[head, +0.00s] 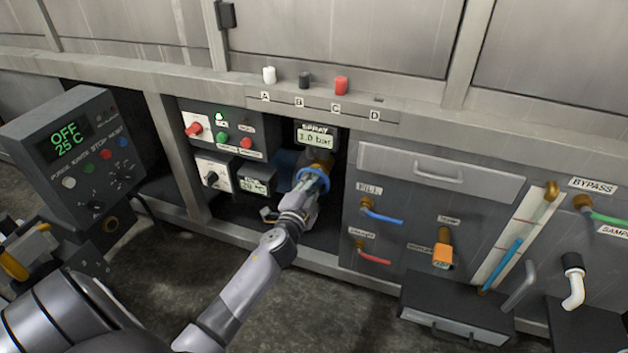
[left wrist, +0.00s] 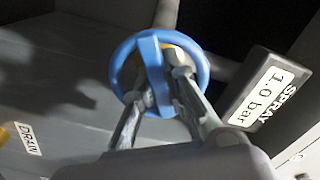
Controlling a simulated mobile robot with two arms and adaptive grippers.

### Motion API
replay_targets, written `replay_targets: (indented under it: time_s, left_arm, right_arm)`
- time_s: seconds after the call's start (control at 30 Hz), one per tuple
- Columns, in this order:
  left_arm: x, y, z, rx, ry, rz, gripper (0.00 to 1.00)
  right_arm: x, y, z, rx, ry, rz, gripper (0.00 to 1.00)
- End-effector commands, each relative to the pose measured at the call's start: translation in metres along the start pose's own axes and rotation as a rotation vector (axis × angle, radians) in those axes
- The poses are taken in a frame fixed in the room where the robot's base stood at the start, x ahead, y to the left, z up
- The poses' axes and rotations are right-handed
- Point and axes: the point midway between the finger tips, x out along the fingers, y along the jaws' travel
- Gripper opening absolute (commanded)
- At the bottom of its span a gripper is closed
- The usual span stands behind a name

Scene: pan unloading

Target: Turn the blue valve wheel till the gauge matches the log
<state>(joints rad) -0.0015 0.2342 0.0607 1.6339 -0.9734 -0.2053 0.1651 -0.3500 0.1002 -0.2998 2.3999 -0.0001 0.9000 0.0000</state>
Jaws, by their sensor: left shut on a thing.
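The blue valve wheel (head: 325,183) sits in the open bay below the spray gauge (head: 317,138), which reads 1.0 bar. My left gripper (head: 308,187) reaches in from below and is shut on the wheel. In the left wrist view the blue wheel (left wrist: 117,72) is a ring with a crossbar, and the two fingers of my left gripper (left wrist: 161,88) sit on either side of the bar. The spray gauge (left wrist: 262,95) also reads 1.0 bar there. The log cannot be made out in either view. My right gripper is not in view.
A switch panel (head: 233,125) and a small temperature display (head: 254,186) are close left of the wheel. To the right are the FILL valve (head: 380,214) with its blue lever, a red-lever valve (head: 372,257) and an orange-handled valve (head: 443,248). A control box (head: 70,150) stands at left.

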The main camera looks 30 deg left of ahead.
Motion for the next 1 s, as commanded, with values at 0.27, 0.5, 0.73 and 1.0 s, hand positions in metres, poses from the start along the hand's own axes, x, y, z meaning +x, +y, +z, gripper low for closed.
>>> replay_targets:
  time_s: [0.27, 0.5, 0.73, 1.0]
  left_arm:
    - [0.0000, 0.0013, -0.0007, 0.209, 0.001, 0.001, 0.00]
    - [0.0000, 0.0021, -0.0006, 0.321, 0.002, 0.001, 0.00]
    - [0.0000, 0.0025, -0.0006, 0.367, 0.002, 0.001, 0.00]
    - [-0.0001, 0.0026, -0.0006, 0.373, 0.002, 0.001, 0.00]
  right_arm:
    - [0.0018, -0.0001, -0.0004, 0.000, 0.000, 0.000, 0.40]
    - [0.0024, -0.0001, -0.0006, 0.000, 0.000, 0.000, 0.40]
    - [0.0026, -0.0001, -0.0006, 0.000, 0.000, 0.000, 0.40]
    - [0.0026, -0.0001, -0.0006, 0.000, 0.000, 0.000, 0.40]
